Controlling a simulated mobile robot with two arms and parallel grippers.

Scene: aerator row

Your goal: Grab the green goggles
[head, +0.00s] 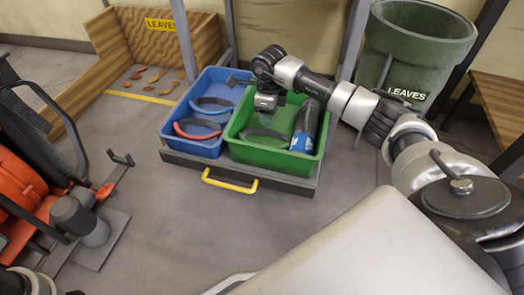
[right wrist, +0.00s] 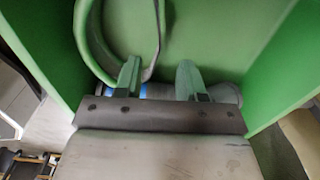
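The green goggles (head: 264,133) lie in the green bin (head: 262,157), left of a blue and grey cylindrical item (head: 303,127). My right gripper (head: 267,103) points down into the green bin above the goggles. In the right wrist view, its two fingers (right wrist: 160,82) are apart, with nothing clamped between them. The curved green frame of the goggles (right wrist: 86,42) shows at upper left, close to the left finger. A thin grey strip comes down near the gap between the fingers; whether it touches them I cannot tell. My left gripper is not in view.
A blue bin (head: 194,148) with blue goggles (head: 212,103) and red-edged goggles (head: 197,131) stands left of the green bin. Both sit in a grey drawer with a yellow handle (head: 229,183). A green leaves barrel (head: 410,60) stands behind right. Orange machinery (head: 20,180) is at left.

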